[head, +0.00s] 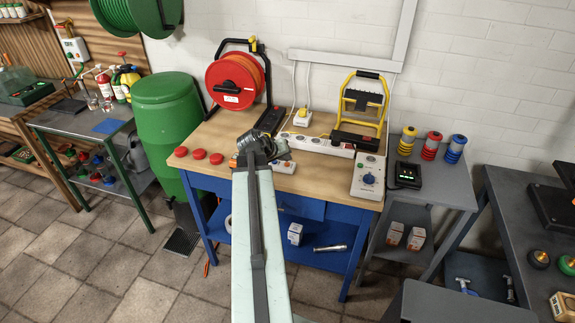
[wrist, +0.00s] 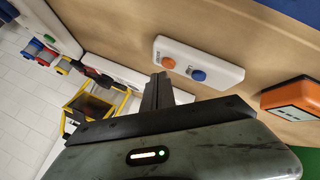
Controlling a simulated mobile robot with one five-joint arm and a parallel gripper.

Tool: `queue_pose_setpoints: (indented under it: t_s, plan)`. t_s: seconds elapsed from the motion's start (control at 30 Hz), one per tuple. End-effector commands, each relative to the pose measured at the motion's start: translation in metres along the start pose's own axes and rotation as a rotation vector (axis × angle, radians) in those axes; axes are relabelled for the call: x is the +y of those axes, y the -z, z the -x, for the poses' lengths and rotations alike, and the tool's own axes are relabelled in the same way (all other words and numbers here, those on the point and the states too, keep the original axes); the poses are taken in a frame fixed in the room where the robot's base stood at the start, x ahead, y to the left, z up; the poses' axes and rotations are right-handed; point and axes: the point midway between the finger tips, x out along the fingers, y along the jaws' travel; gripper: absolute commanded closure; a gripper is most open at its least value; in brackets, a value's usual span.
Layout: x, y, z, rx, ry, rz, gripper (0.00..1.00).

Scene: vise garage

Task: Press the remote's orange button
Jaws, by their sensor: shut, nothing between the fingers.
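The remote (wrist: 208,60) is a white bar with rounded corners on the wooden bench top. In the wrist view its orange button (wrist: 168,63) is at the left, next to a blue button (wrist: 198,76). My gripper (wrist: 160,78) is shut and empty, with its tips just below the orange button in that picture; I cannot tell whether they touch it. In the head view my gripper (head: 258,146) is over the middle of the bench, and the remote (head: 284,166) shows only partly beside it, mostly hidden by my arm.
The blue-framed bench (head: 325,189) also holds red discs (head: 199,154), a red cable reel (head: 236,82), a white power strip (head: 322,145), a yellow work lamp (head: 361,105) and a white box with a dial (head: 368,177). An orange device (wrist: 292,97) lies near the remote in the wrist view.

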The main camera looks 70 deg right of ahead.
Motion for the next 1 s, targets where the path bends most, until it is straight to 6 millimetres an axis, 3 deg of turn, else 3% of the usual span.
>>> queue_pose_setpoints:
  t_s: [1.0]
  plan:
    - [-0.0055, -0.0059, -0.0081, 0.0, 0.0, 0.0, 1.0]
